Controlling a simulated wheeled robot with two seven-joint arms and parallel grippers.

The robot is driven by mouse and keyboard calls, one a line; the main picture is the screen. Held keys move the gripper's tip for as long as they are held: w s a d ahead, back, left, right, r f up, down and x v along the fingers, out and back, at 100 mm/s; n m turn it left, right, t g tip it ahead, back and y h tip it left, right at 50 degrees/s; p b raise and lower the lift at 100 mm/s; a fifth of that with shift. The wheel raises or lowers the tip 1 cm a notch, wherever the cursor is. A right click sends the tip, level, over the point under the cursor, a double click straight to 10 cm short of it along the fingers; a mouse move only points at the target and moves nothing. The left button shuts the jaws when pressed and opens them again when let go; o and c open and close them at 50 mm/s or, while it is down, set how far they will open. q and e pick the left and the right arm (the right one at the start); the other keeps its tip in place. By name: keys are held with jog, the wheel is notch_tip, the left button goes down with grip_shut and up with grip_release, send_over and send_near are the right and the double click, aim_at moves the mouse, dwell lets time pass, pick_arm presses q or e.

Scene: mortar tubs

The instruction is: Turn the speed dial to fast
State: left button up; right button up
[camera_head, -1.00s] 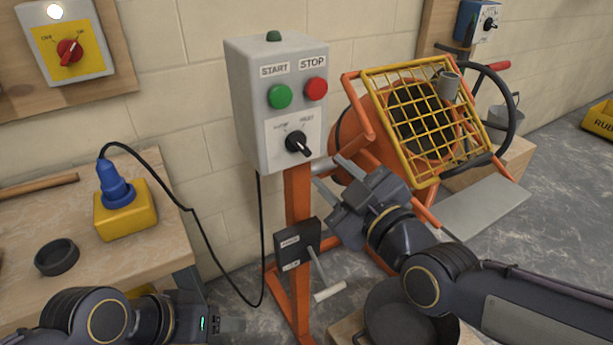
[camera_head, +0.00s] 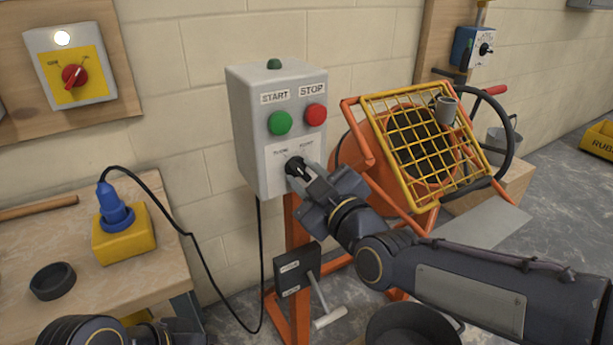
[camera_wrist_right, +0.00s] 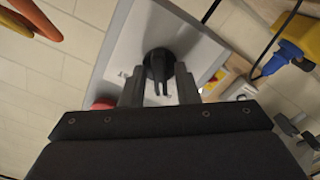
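The speed dial (camera_head: 294,167) is a black knob low on the front of the grey control box (camera_head: 247,135), under the green START button (camera_head: 281,123) and the red STOP button (camera_head: 316,114). Small labels above the dial are blurred. My right gripper (camera_head: 300,174) is at the dial, its fingers apart. In the right wrist view the dial (camera_wrist_right: 158,63) sits between the two fingertips (camera_wrist_right: 159,90); I cannot tell whether they touch it. The fingers partly hide the dial's pointer. My left gripper (camera_head: 184,331) is partly cut off at the bottom edge.
The orange mixer (camera_head: 357,158) with a yellow grid guard (camera_head: 408,127) stands right of the box. A black lever plate (camera_head: 290,273) is on the post below. The workbench (camera_head: 165,255) at left holds a yellow socket box (camera_head: 123,240) with a blue plug (camera_head: 113,207).

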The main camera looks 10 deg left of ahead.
grip_shut()
jog(key=shift+f, duration=0.1)
jog(key=shift+m+b, duration=0.6)
jog(key=shift+m, duration=0.1)
jog(key=m+b, duration=0.2)
jog(key=m, duration=0.1)
jog(key=m+b, duration=0.2)
jog(key=m, duration=0.3)
jog(key=shift+m+b, duration=0.75)
jog(key=shift+m, duration=1.45)
